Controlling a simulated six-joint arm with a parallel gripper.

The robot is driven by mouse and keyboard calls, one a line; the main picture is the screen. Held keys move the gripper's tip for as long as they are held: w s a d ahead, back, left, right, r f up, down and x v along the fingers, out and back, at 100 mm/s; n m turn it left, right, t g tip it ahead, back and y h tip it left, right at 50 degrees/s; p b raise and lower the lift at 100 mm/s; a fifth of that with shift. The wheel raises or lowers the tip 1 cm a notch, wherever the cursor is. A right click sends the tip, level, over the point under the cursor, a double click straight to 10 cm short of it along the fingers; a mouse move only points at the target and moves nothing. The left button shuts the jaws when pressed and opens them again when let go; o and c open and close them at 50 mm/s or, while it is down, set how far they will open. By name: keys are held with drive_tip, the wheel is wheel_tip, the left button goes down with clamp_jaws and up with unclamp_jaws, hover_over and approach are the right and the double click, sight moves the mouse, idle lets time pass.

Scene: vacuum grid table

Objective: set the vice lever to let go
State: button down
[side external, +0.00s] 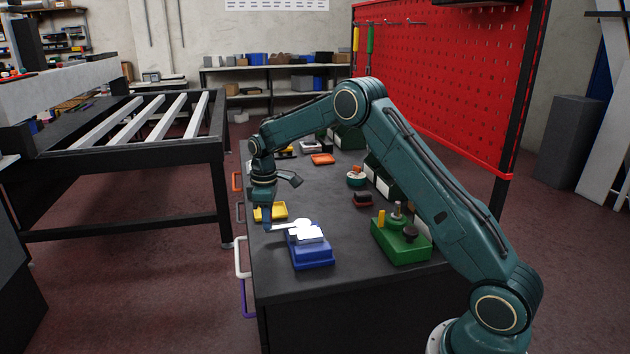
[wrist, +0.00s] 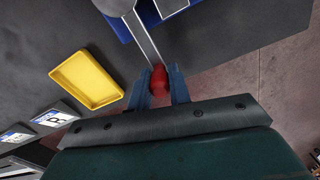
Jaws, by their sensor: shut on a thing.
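The vice (side external: 310,255) has a blue base and a pale top, and stands on the dark table in the side view. Its lever (side external: 282,227) is a light bar reaching left from a round hub on top. In the wrist view the lever (wrist: 146,42) runs from a grey hub down to a red knob (wrist: 159,80). My gripper (side external: 267,224) is at the lever's outer end, beside the vice. In the wrist view my gripper (wrist: 159,82) is shut on the red knob, a blue finger on each side. The knob is hidden in the side view.
A yellow tray (side external: 279,210) lies just behind the lever end. A green block (side external: 402,247) with upright pegs stands right of the vice. The table's left edge, with several coloured handles (side external: 241,258) below it, is close to my gripper. A red pegboard (side external: 450,80) stands behind.

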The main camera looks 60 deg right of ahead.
drive_tip(key=shift+a, duration=0.15)
drive_tip(key=c, duration=1.3)
unclamp_jaws()
drive_tip(key=shift+r, duration=0.15)
wheel_tip(320, 180, up, 14)
